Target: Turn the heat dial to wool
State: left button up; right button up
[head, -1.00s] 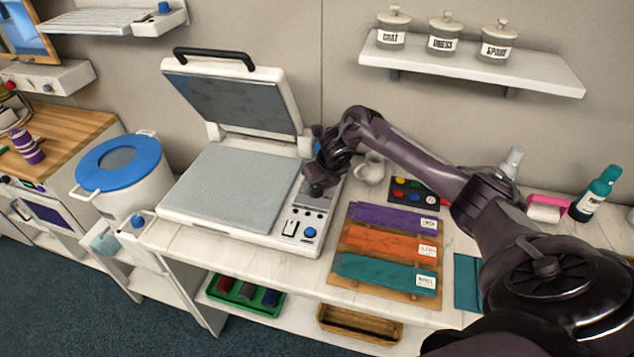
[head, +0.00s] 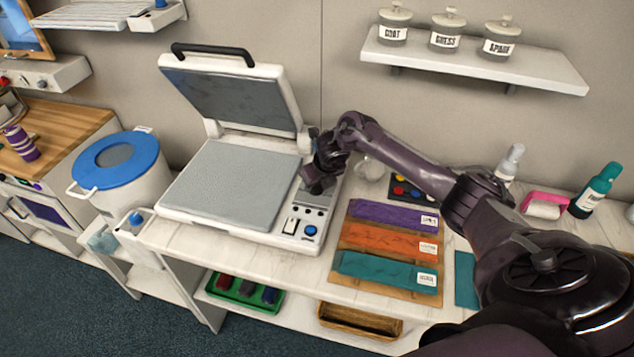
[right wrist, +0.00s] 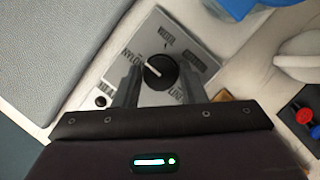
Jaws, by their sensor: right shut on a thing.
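The heat dial (right wrist: 160,72) is a round black knob with a small white mark, on a grey label plate (right wrist: 178,42) of the heat press (head: 225,185). Words are printed around it, sideways and too small to read surely. My right gripper (head: 316,186) is over the press's control panel and hides the dial in the head view. In the right wrist view its two fingers stand on either side of the dial, shut on it. The white mark faces the left side of the plate. My left gripper is not in view.
The press lid (head: 235,95) stands open behind. A blue knob (head: 311,230) and a white switch (head: 290,226) are on the panel's front. Purple, orange and teal cloths (head: 390,245) lie to the right. A blue-lidded pot (head: 120,160) stands left.

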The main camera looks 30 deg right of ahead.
jog(key=shift+a+m+h, duration=0.1)
jog(key=shift+m+h, duration=0.2)
jog(key=shift+m, duration=0.4)
jog(key=m+h+p, duration=0.1)
jog(key=m, duration=0.1)
jog(key=m+g+p, duration=0.1)
jog(key=m, duration=0.2)
jog(key=shift+w+a+r+h, duration=0.15)
jog(key=shift+h, duration=0.25)
pick_arm(q)
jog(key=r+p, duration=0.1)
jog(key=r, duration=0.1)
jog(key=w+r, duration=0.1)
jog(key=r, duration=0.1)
jog(key=shift+p, duration=0.4)
pick_arm(e)
jog(key=m, duration=0.2)
jog(key=m+g+h, duration=0.1)
jog(key=m, duration=0.2)
jog(key=shift+w+g, duration=0.1)
jog(key=shift+g, duration=0.2)
jog(key=shift+m, duration=0.3)
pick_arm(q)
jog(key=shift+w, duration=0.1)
pick_arm(e)
jog(key=o, duration=1)
